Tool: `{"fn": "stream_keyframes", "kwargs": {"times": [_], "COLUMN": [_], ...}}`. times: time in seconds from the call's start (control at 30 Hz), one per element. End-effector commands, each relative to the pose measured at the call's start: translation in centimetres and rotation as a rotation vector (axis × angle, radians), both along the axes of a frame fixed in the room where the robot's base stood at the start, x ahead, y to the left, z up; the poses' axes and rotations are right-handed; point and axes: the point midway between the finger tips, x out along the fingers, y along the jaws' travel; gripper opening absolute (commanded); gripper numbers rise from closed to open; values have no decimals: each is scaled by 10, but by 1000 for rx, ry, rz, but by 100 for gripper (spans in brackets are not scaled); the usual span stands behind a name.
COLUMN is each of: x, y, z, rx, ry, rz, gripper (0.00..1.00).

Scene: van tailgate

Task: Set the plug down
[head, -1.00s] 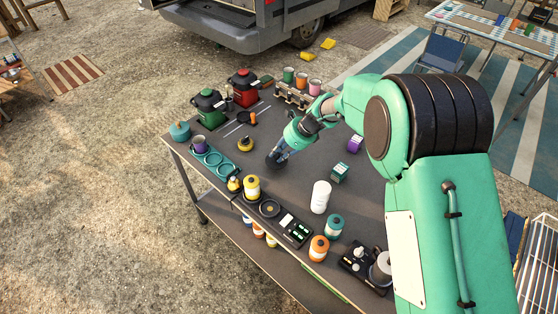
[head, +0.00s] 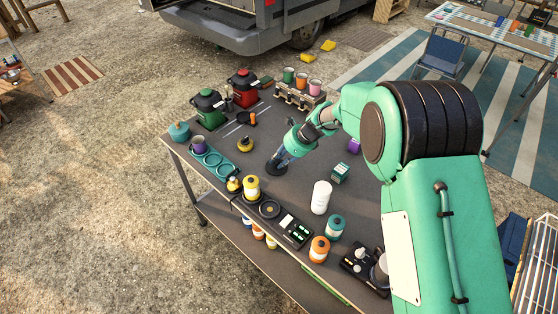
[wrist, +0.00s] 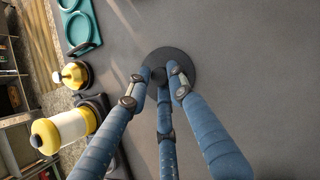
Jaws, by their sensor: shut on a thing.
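The plug (wrist: 184,57) shows in the wrist view as a dark round disc with a small knob at its middle. My gripper (wrist: 160,76) has its blue fingers closed around that knob, and the disc spreads out beneath the fingertips. In the head view my gripper (head: 279,163) points down over the middle-left part of the dark table (head: 290,205). There the plug (head: 276,169) is a dark patch under the fingers. It is at or very near the table top; I cannot tell whether it touches.
A teal ring tray (head: 213,163) lies left. A yellow and black item (head: 245,144) sits behind, a white cylinder (head: 320,197) right. Table around the plug is clear.

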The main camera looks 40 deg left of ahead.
Motion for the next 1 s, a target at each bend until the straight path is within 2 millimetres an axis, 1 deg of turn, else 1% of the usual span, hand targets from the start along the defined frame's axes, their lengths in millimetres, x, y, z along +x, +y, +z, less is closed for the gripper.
{"fn": "stream_keyframes", "kwargs": {"times": [0.03, 0.1, 0.13, 0.47, 0.63, 0.77, 1.0], "x": [0, 0, 0, 0, 1, 4, 11], "y": [0, 0, 0, 0, -3, -9, -26], "z": [-1, -1, -1, 0, 7, 18, 51], "rx": [0, 0, 0, 0, 0, 0, 1], "ry": [0, 0, 0, 0, 0, 0, -2], "rz": [0, 0, 0, 0, 0, 0, -1], "gripper": [23, 37, 40, 40, 40, 40, 40]}}
